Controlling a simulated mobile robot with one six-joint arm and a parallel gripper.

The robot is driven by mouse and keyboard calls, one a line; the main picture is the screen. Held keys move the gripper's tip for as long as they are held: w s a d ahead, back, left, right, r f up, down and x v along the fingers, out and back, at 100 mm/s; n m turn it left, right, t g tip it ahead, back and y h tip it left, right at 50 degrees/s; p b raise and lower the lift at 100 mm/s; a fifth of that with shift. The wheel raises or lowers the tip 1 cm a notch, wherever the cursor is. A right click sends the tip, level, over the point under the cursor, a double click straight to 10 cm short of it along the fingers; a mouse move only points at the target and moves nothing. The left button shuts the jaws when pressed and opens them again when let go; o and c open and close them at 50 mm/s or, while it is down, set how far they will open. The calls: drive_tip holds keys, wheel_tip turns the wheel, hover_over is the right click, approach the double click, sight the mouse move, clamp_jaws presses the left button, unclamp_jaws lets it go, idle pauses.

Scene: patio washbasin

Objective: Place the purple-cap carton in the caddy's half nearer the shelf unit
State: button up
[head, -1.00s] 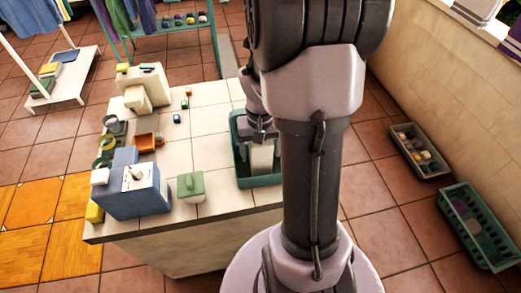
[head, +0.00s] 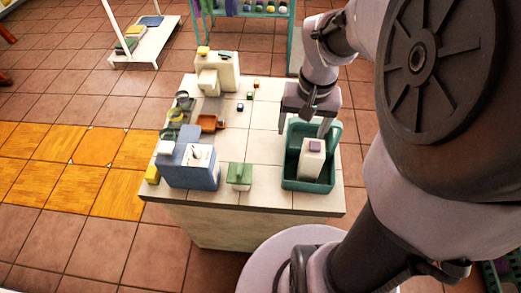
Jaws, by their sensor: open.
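The purple-cap carton (head: 311,163), white with a purple top, stands upright inside the teal caddy (head: 308,186) at the right end of the counter. Any divider in the caddy is hard to make out, so I cannot tell for sure which half the carton is in. My gripper (head: 304,130) is open and empty, above and behind the carton, with its fingers apart and pointing down. The fingers appear clear of the carton. A teal shelf unit (head: 262,9) stands on the floor beyond the counter, cut by the top edge.
A green box (head: 239,176), a blue box (head: 191,170) and an orange tray (head: 208,123) sit left of the caddy. A beige tap block (head: 217,75) stands at the counter's back. The counter's middle is mostly clear. A white rack (head: 145,45) stands far left.

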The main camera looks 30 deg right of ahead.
drive_tip(key=s+a+r+n+t+y, duration=0.1)
drive_tip(key=s+a+r, duration=0.3)
drive_tip(key=a, duration=0.5)
drive_tip(key=s+a+r+n+t+y, duration=0.1)
drive_tip(key=s+a+r+t, duration=0.2)
drive_tip(key=a, duration=0.7)
drive_tip(key=shift+s+r+t, duration=0.3)
drive_tip(key=shift+s+r, duration=0.25)
drive_tip(key=shift+r, duration=0.15)
